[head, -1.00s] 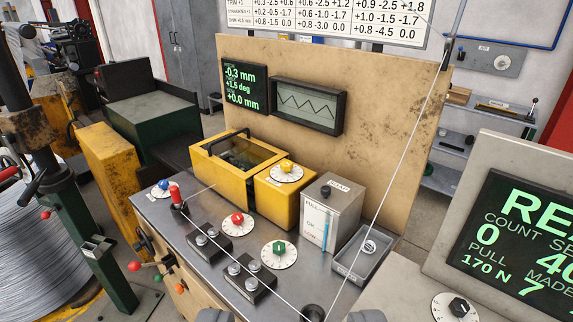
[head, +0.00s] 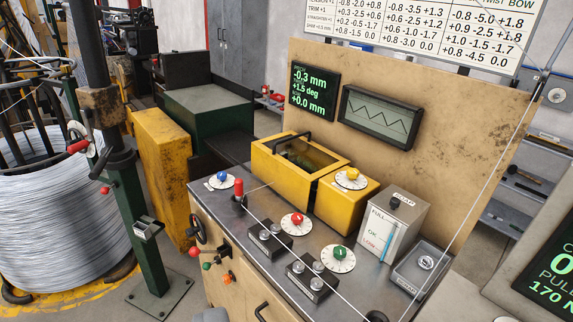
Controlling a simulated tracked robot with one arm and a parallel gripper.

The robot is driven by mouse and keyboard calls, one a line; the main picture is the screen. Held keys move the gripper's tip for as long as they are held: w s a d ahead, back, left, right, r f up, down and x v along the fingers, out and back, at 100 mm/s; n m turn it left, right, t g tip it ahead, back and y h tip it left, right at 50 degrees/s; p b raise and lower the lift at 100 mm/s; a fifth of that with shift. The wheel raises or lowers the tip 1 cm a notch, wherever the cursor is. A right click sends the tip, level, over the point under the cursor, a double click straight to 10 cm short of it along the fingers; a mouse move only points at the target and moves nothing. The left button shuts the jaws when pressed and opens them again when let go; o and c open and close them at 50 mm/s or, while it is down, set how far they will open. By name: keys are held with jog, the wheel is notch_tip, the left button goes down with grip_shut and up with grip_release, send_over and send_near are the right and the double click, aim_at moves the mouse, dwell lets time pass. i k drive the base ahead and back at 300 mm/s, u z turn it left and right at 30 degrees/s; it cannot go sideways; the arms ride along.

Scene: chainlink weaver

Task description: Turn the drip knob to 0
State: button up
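Several dial knobs show in the head view, and their labels are too small to read, so I cannot tell which is the drip knob. A yellow knob (head: 352,175) sits on its white dial on top of the small yellow box. A blue knob (head: 222,176) is at the bench's left end. A red knob (head: 297,219) and a green knob (head: 340,253) are on the bench top. Their exact settings cannot be read. Only a grey bit of my gripper (head: 210,315) shows at the bottom edge, apart from every knob; its opening cannot be judged.
A wire runs across the metal bench top (head: 262,208) past roller blocks (head: 268,240). A red upright handle (head: 239,188) stands near the blue knob. The SOAP tank (head: 398,228) and a grey tray (head: 422,268) stand at the right. A wire coil (head: 55,215) and green post (head: 140,235) are left.

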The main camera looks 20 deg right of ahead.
aim_at(353, 174)
jog(key=u, duration=1.1)
jog(key=i, duration=2.25)
jog(key=z, duration=3.3)
jog(key=i, duration=0.9)
jog(key=z, duration=0.1)
